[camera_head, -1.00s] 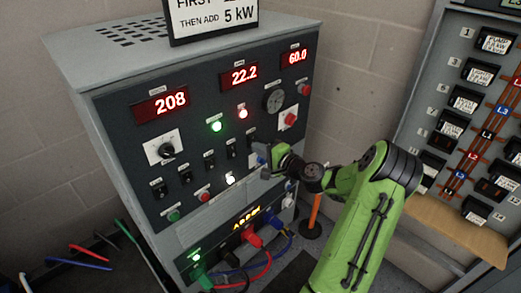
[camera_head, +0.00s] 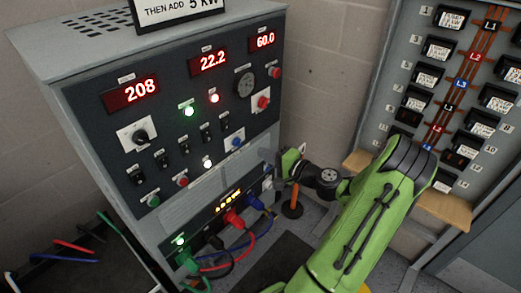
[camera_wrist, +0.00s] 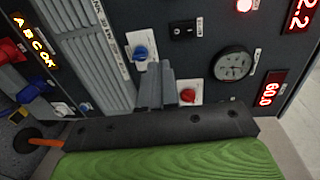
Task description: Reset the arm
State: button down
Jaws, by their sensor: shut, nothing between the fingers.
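My green arm reaches in from the lower right in the head view, and my gripper (camera_head: 272,158) is in front of the right edge of the grey control cabinet (camera_head: 95,190). In the wrist view my gripper (camera_wrist: 155,72) points at the cabinet panel, its grey fingers together and empty. The fingers appear between a blue knob (camera_wrist: 140,53) and a red knob (camera_wrist: 187,96). In the head view the blue knob (camera_head: 236,143) is uncovered, left of my gripper. Whether the fingers touch the panel cannot be told.
The cabinet displays read 208, 22.2 and 60.0. Coloured cables (camera_head: 240,232) plug into its lower front. A breaker panel (camera_head: 400,60) stands at the right with a wooden ledge (camera_head: 445,208). An orange post (camera_head: 293,200) stands beside the cabinet. Loose cables (camera_head: 75,250) lie at the left.

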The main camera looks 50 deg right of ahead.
dwell(0.4)
jog(key=w+a+r+n+g+y+p, duration=0.1)
jog(key=a+r+n+g+p, duration=0.2)
jog(key=a, duration=0.4)
jog(key=a+r+n+g+y+p, duration=0.1)
jog(key=a+r+n+g+y, duration=0.15)
jog(key=a+n, duration=0.4)
jog(key=w+a+r+n+g+p, duration=0.1)
jog(key=a+r+n+g+p, duration=0.2)
jog(key=a, duration=0.6)
jog(key=s+a+r+n+g+h+p, duration=0.1)
jog(key=s+a+r+n+h+p, duration=0.1)
jog(key=s+a+r, duration=0.2)
jog(key=s+a+r+n+g+h+p, duration=0.1)
jog(key=s+a+r+n+h+p, duration=0.1)
jog(key=s+r, duration=0.8)
jog(key=s+a+n, duration=0.1)
jog(key=s+a, duration=0.1)
jog(key=s, duration=0.2)
jog(key=shift+s, duration=0.4)
jog(key=shift+g, duration=0.25)
